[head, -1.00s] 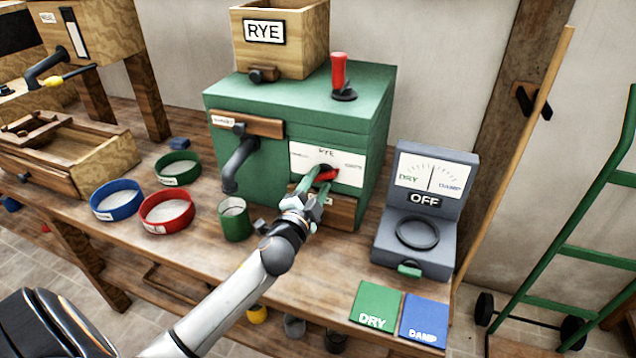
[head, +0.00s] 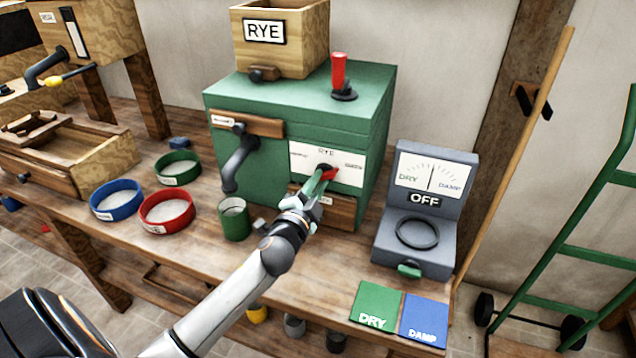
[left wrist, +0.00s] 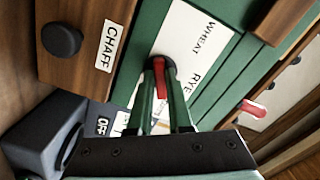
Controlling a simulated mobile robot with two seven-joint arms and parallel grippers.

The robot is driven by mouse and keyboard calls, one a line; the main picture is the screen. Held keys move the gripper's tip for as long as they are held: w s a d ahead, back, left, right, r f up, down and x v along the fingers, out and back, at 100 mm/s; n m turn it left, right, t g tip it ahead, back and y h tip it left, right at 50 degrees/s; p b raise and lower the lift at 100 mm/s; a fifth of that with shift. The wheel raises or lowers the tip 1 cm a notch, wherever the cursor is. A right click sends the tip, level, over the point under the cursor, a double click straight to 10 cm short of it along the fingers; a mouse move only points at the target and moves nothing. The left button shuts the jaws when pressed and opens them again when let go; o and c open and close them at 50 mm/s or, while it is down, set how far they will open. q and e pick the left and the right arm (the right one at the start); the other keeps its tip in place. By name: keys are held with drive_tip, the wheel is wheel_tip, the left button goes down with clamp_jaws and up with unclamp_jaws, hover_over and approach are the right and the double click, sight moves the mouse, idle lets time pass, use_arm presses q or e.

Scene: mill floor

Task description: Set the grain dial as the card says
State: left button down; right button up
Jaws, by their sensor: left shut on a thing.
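The grain dial (head: 322,168) sits on a white plate on the front of the green mill (head: 262,165). The plate reads RYE at the top, with small labels at its left and right; the left one reads WHEAT in the left wrist view. My left gripper (head: 323,185) is shut on the dial's red pointer, also seen in the left wrist view (left wrist: 161,90). The pointer points toward the right-hand label, which is mostly hidden there by the fingers. A sign (head: 264,31) on the wooden hopper on top reads RYE. My right gripper is not in view.
A grey meter (head: 418,215) reading OFF stands right of the mill, with DRY (head: 376,303) and DAMP (head: 424,318) cards in front. A green cup (head: 234,220) and the mill's spout are close left of my arm. Blue, red and green round trays lie farther left.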

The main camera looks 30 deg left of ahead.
use_arm(q)
drive_tip(key=n, duration=0.2)
drive_tip(key=shift+n, duration=0.4)
drive_tip(key=n+p, duration=0.1)
drive_tip(key=n, duration=0.1)
drive_tip(key=shift+n, duration=0.3)
drive_tip(key=n+p, duration=0.1)
drive_tip(key=n, duration=0.2)
drive_tip(key=shift+d+f+n+p, duration=0.1)
drive_tip(key=shift+n+p, duration=0.7)
drive_tip(key=shift+n, duration=0.8)
drive_tip(key=c, duration=0.8)
unclamp_jaws()
drive_tip(key=shift+c, duration=0.2)
